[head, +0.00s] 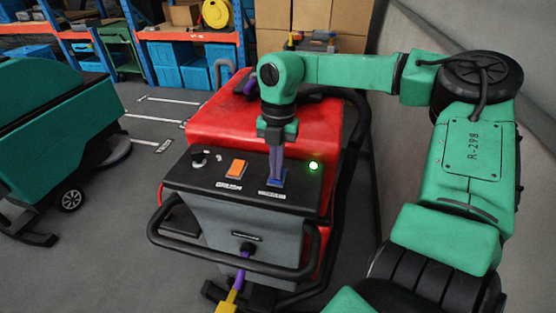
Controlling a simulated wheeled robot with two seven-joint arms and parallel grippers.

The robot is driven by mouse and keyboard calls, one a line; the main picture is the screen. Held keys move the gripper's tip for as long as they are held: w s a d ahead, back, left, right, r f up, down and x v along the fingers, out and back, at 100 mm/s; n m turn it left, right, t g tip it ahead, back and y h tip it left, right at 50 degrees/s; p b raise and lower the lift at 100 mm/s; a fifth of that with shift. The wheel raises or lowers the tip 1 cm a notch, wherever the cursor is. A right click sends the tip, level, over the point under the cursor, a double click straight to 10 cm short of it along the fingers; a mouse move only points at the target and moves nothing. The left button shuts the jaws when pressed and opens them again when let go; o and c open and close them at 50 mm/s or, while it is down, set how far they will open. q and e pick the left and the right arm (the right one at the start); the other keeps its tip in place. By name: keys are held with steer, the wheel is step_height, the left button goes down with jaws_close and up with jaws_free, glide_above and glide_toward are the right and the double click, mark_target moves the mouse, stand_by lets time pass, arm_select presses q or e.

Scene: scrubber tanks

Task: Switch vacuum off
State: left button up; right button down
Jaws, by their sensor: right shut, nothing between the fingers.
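A red scrubber machine (215,120) stands in the middle with a dark control panel (205,180) on its near end. The panel carries an orange rocker switch (236,168), a blue switch (283,181) and a lit green lamp (314,166). The labels below the switches are too small to read, so I cannot tell which one is marked vacuum. My right gripper (276,176) points down, shut and empty, with its fingertips at the blue switch. The fingers hide part of that switch, and I cannot tell whether they touch it.
A black knob (198,158) sits at the panel's left. A black handle bar (215,262) curves around the front, above a purple and yellow connector (238,284). A green machine (45,120) stands at the left, shelving with blue bins (180,65) behind. A wall is close on the right.

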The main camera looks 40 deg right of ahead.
steer(key=shift+f, duration=0.25)
steer(key=shift+r, duration=0.1)
step_height(320, 180, up, 7)
steer(key=p, duration=0.4)
stand_by(0.6)
